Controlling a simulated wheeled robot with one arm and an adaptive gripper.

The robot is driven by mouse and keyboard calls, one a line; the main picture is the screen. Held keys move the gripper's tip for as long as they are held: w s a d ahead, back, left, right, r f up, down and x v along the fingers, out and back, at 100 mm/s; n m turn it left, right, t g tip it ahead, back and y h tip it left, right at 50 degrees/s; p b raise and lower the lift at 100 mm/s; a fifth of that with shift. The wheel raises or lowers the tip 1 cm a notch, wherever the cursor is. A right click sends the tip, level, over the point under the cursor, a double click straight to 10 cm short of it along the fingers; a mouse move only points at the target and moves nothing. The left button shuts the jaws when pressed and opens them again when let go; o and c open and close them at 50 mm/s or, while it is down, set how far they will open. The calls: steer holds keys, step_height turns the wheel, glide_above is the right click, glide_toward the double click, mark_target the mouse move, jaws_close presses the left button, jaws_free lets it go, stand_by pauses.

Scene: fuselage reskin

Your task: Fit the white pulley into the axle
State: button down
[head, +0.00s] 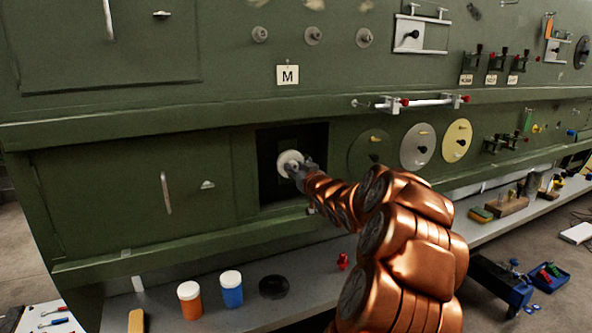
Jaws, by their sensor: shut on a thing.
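The white pulley (289,161) is a small pale disc in the head view, at the mouth of a dark square opening in the green panel. My gripper (299,170) is shut on the white pulley, on its right side. My copper arm reaches up to it from the lower right. The axle cannot be made out; it may be hidden behind the pulley or in the dark of the opening. I cannot tell whether the pulley touches anything inside.
An orange jar (190,300), a blue jar (231,289) and a black disc (273,287) stand on the shelf below.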

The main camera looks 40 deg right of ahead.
steer(key=shift+w+d, duration=0.1)
steer(key=shift+w, duration=0.3)
steer(key=c, duration=0.7)
jaws_free()
steer(key=shift+c, duration=0.2)
steer(key=v, duration=0.3)
steer(key=shift+s+b, duration=0.3)
steer(key=shift+b, duration=0.05)
steer(key=shift+s+a, duration=0.3)
steer(key=shift+s, duration=0.4)
